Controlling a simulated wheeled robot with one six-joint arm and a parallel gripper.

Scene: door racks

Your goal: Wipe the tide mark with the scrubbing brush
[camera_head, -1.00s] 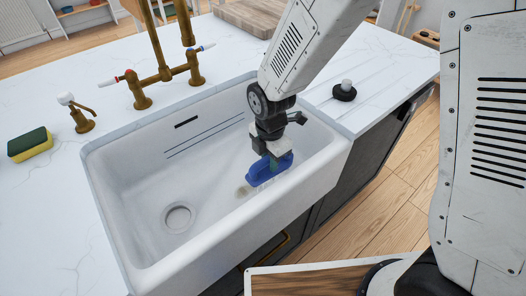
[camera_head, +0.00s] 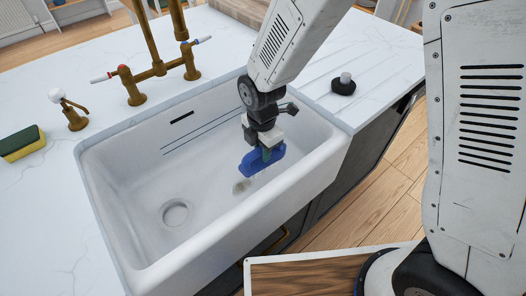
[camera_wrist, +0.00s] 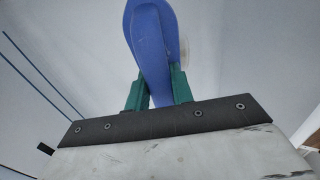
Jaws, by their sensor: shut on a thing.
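My gripper (camera_head: 265,152) is inside the white sink (camera_head: 120,170), shut on the blue scrubbing brush (camera_head: 250,166). In the wrist view the brush (camera_wrist: 152,45) sits between the green fingers of my gripper (camera_wrist: 160,90), with pale bristles just showing at its right edge. A grey-brown smudge (camera_head: 241,186) lies on the sink floor just below and left of the brush. Two thin dark lines (camera_head: 200,134) run along the sink's far wall. I cannot tell which of these marks is the tide mark. The brush appears slightly above the sink floor; contact is unclear.
The drain (camera_head: 175,213) is in the sink floor to the left. Brass taps (camera_head: 160,70) and a soap dispenser (camera_head: 72,113) stand behind the sink. A yellow and green sponge (camera_head: 22,143) lies on the left counter. A black round object (camera_head: 343,86) sits on the right counter.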

